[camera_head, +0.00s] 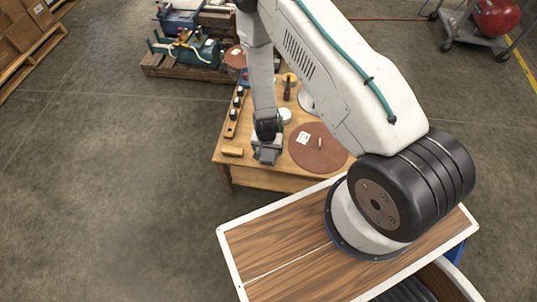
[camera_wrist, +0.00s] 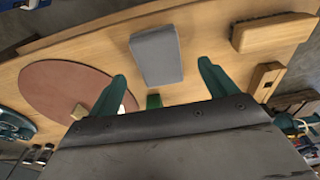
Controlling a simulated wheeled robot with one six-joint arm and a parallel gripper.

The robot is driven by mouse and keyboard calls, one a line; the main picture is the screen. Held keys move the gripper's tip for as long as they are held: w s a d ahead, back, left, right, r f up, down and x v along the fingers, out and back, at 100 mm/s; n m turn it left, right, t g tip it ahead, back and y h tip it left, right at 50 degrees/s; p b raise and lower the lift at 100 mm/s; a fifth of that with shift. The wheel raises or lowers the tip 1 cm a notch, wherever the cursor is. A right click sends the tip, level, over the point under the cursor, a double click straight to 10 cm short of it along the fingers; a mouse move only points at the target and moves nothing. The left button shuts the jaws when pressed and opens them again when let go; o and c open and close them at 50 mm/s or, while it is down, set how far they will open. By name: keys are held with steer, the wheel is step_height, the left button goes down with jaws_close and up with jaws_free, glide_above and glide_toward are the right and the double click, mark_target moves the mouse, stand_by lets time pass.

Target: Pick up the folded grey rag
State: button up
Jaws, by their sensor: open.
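The folded grey rag (camera_wrist: 157,55) lies flat on the wooden table in the wrist view, a small grey rectangle with rounded edges. My gripper (camera_wrist: 163,72) is open and empty. Its two green fingers point toward the rag, one on either side of its near end, and I cannot tell how high they are above the table. In the head view my gripper (camera_head: 267,155) is over the front left part of the table (camera_head: 265,178), and I cannot make out the rag apart from it there.
A round brown mat (camera_wrist: 60,88) lies to the left, with a small wooden piece (camera_wrist: 80,111). A green object (camera_wrist: 153,101) shows between the fingers.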

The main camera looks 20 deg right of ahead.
mark_target(268, 153)
steer(key=f, duration=0.4)
steer(key=shift+w+d+f, duration=0.15)
steer(key=shift+w+d, duration=0.15)
steer(key=shift+d, duration=0.05)
steer(key=c, duration=1.2)
steer(key=shift+o, duration=0.2)
steer(key=shift+r, duration=0.6)
steer(key=r, duration=0.1)
steer(key=s+r, duration=0.1)
steer(key=shift+r, duration=0.3)
steer(key=s+r, duration=0.1)
steer(key=s, duration=1.4)
steer(key=shift+r, duration=0.15)
